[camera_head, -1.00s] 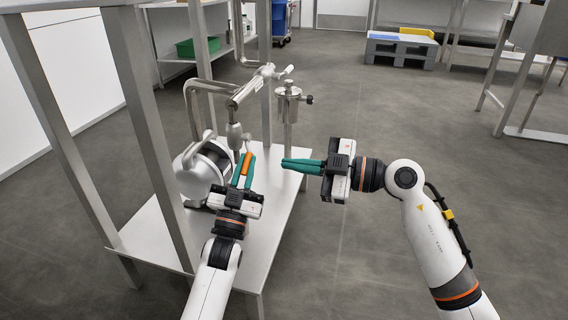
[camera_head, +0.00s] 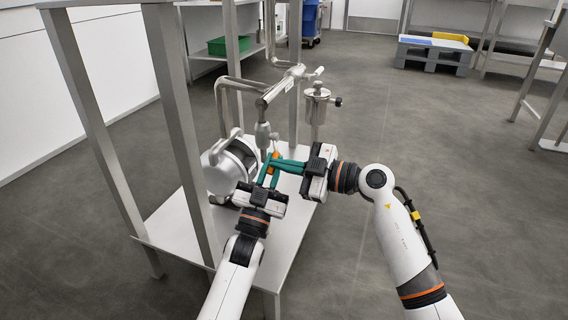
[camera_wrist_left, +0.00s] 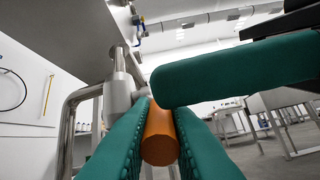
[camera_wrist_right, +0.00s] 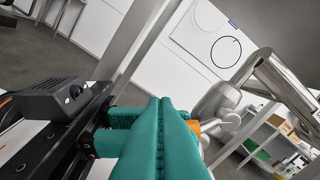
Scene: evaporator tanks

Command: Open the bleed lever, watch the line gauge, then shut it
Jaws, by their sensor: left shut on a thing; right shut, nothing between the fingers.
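The orange lever handle (camera_head: 275,156) hangs below the steel pipe fitting (camera_head: 263,132). My left gripper (camera_head: 268,168) is shut on it; in the left wrist view the orange handle (camera_wrist_left: 160,136) lies between the green fingers. My right gripper (camera_head: 279,164) is shut and empty, its fingers pointing left across the left fingertips, close to the handle. Those right fingers (camera_wrist_left: 238,70) cross above the handle in the left wrist view. In the right wrist view a bit of orange handle (camera_wrist_right: 210,125) shows beside them; contact cannot be told. No gauge face can be made out.
The steel pipe (camera_head: 279,87) runs above a bench shelf (camera_head: 172,228), with a round steel pump body (camera_head: 229,168) at left. A capped steel vessel (camera_head: 317,104) stands to the right. Table legs (camera_head: 180,125) stand close on the left.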

